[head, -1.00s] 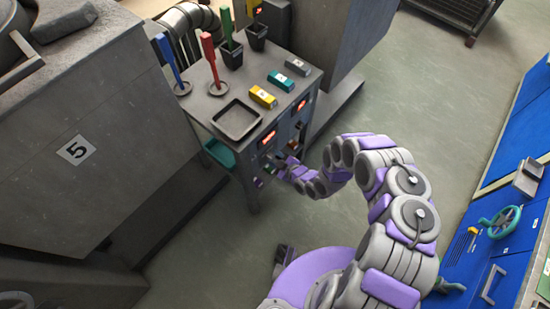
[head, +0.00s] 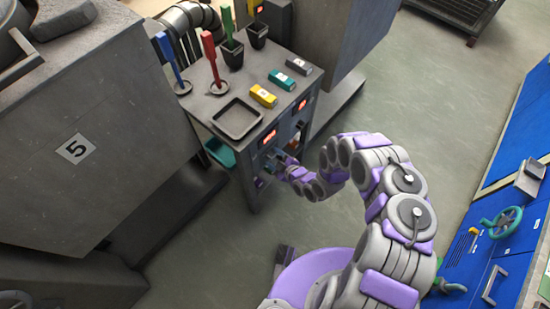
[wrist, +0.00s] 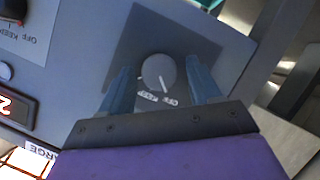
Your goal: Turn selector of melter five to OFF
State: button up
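Melter five (head: 115,130) is the big grey body at the left in the head view, with a 5 label on its side. The selector (wrist: 159,72) is a round grey knob with a white pointer line, on a dark square plate in the wrist view. Its line points down, slightly right, towards small labels; one seems to read OFF. My gripper (wrist: 162,82) is open, with one blue-grey finger on each side of the knob and gaps visible. In the head view my gripper (head: 278,162) is at the console's front panel, where the knob is hidden.
The console (head: 222,90) carries a tray (head: 238,118), coloured blocks and upright tools. A second selector label and dark knob (wrist: 6,70) show at the left of the wrist view, above a lit red display (wrist: 8,105). Open floor (head: 420,110) lies to the right.

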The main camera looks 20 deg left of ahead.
jog(key=shift+o, duration=0.3)
jog(key=shift+d, duration=0.1)
jog(key=p+v, duration=0.1)
jog(key=v, duration=1.6)
